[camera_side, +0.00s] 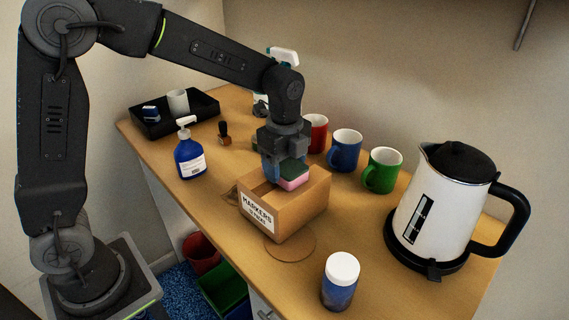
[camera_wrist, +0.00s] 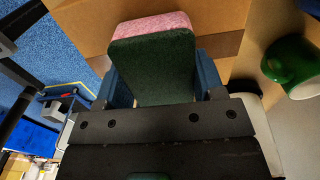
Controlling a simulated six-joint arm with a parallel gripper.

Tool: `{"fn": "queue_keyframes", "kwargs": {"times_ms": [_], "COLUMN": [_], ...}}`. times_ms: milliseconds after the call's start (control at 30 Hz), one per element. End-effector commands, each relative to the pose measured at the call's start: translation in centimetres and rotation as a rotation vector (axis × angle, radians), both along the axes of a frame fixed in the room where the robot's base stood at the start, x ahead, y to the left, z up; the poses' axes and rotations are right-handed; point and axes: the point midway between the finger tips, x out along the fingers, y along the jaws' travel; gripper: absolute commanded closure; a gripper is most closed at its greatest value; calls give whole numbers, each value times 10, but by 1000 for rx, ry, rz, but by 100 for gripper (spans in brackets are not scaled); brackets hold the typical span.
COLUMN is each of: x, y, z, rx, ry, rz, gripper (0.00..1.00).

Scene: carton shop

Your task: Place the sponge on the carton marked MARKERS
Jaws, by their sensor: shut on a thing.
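The sponge (camera_side: 293,175), pink with a dark green scouring side, is between the fingers of my gripper (camera_side: 280,172). In the wrist view the sponge (camera_wrist: 153,62) fills the space between the two blue fingers of my gripper (camera_wrist: 155,85). The brown carton marked MARKERS (camera_side: 285,214) stands on the wooden counter, its label facing front left. My gripper is over the carton, with the sponge at or just above its top; I cannot tell if they touch. The carton's top (camera_wrist: 225,45) shows behind the sponge in the wrist view.
Red (camera_side: 316,132), blue (camera_side: 345,150) and green (camera_side: 382,170) mugs stand behind the carton. A kettle (camera_side: 440,205) is at right, a lidded jar (camera_side: 340,282) in front. A pump bottle (camera_side: 190,152), a stamp (camera_side: 224,135) and a black tray (camera_side: 205,106) are at left.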

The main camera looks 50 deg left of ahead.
Motion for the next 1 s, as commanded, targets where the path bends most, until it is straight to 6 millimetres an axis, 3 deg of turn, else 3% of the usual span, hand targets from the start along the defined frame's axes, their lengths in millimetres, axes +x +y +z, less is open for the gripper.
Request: {"fn": "queue_keyframes", "kwargs": {"times_ms": [67, 100, 367, 667, 767, 1000], "x": [0, 0, 0, 0, 0, 1], "y": [0, 0, 0, 0, 0, 0], "z": [-2, -2, -2, 2, 14, 63], "rx": [0, 0, 0, 0, 0, -1], "ry": [1, 1, 0, -2, -3, -6], "rz": [0, 0, 0, 0, 0, 0], "gripper": [59, 36, 12, 12, 12, 12]}}
